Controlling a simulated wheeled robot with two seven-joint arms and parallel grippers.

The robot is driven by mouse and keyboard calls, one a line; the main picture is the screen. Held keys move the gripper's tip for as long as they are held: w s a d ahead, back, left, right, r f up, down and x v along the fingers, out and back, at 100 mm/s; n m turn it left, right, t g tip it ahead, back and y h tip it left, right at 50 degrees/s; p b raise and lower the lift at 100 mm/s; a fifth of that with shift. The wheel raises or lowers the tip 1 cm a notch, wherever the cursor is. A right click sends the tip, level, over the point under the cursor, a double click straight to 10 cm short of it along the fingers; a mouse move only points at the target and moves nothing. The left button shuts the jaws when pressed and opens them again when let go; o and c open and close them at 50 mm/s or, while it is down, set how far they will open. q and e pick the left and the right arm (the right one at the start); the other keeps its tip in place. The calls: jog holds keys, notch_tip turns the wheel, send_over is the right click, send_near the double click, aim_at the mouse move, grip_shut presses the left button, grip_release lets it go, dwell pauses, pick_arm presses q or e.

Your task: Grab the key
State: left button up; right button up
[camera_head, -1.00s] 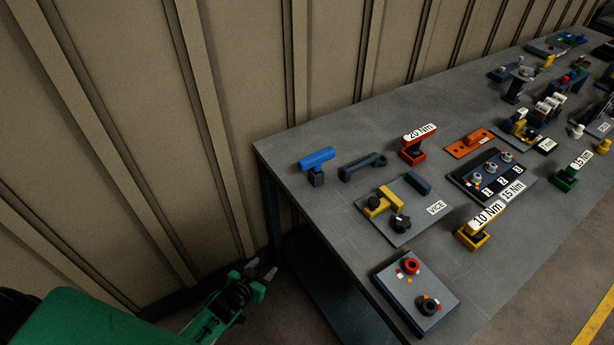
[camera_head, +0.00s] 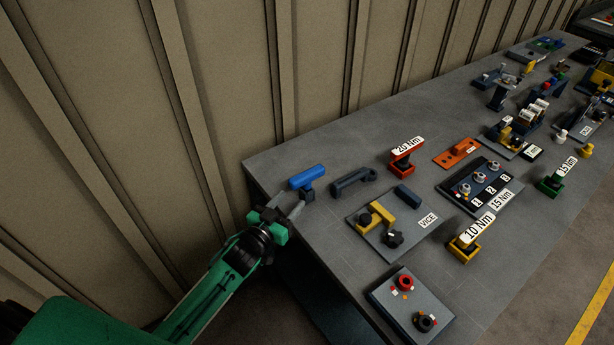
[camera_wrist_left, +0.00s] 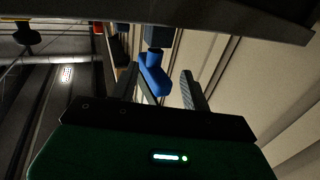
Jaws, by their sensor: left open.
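The likely key is a blue bar-shaped handle (camera_head: 308,177) on a short dark stem at the near left corner of the bench. My left gripper (camera_head: 291,204) is open, with its fingertips just short of and slightly below the blue handle in the head view. In the left wrist view the blue handle (camera_wrist_left: 153,75) shows in the gap between the two open fingers (camera_wrist_left: 160,78), nearer the left one. I cannot tell whether the fingertips reach past it. The gripper holds nothing. My right gripper is not in view.
A dark wrench-like tool (camera_head: 353,181) lies right of the blue handle. The vice plate (camera_head: 375,240), a red 20 Nm holder (camera_head: 401,165) and a button box (camera_head: 411,306) are farther right. The panelled wall (camera_head: 215,70) stands close behind the bench (camera_head: 262,163).

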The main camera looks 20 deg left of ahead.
aim_at(305, 188)
pick_arm(q)
jog(key=shift+w+d, duration=0.1)
jog(key=shift+w, duration=0.35)
jog(key=shift+w+d+r+p, duration=0.1)
jog(key=shift+w+d+p, duration=0.1)
jog(key=shift+w+p, duration=0.15)
jog(key=x, duration=0.1)
jog(key=p+x, duration=0.1)
jog(key=x, duration=0.1)
jog(key=shift+w+d, duration=0.1)
jog(key=shift+d, duration=0.25)
jog(key=shift+w+d, duration=0.1)
jog(key=shift+w, duration=0.35)
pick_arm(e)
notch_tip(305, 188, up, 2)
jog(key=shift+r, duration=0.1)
pick_arm(q)
grip_shut()
